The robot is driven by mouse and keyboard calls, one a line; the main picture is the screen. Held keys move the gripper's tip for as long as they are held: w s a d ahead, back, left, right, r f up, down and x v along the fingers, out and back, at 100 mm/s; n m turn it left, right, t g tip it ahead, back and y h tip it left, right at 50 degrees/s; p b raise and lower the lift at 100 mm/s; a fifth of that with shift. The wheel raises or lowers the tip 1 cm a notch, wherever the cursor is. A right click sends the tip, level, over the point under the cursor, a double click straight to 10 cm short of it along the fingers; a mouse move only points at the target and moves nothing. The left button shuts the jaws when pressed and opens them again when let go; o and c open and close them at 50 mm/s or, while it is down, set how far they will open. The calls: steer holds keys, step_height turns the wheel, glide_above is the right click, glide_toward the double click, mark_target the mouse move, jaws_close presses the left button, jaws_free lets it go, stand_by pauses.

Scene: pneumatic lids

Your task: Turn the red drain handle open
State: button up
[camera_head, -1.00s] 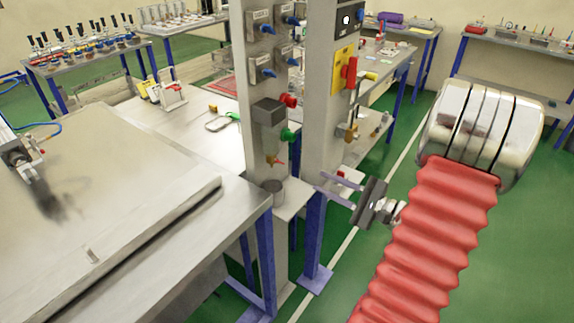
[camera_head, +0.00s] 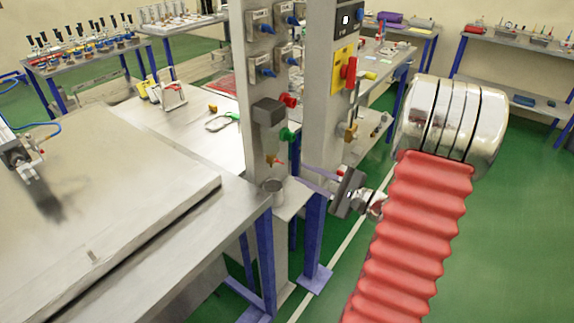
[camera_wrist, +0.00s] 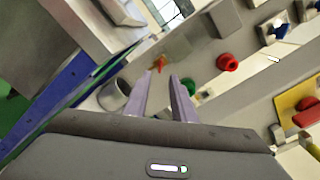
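The red drain handle (camera_head: 275,160) is a small red lever on a brass valve, low on the near grey post. In the wrist view the handle (camera_wrist: 158,64) shows just beyond my fingertips, roughly in line with the gap between them. My gripper (camera_head: 303,176) is to the right of the handle in the head view, its two purple-grey fingers pointing left toward the post. In the wrist view my gripper (camera_wrist: 160,80) is open, with a clear empty gap. The fingers look apart from the handle.
A metal cup (camera_head: 272,191) stands on a small shelf below the handle; it also shows in the wrist view (camera_wrist: 114,94). A green knob (camera_head: 287,135) and a red knob (camera_head: 288,100) stick out above. A second post (camera_head: 322,120) stands close by. A workbench (camera_head: 150,210) lies left.

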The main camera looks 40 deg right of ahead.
steer(key=x, duration=0.7)
steer(key=shift+w+a, duration=0.15)
steer(key=shift+w, duration=0.25)
jaws_close()
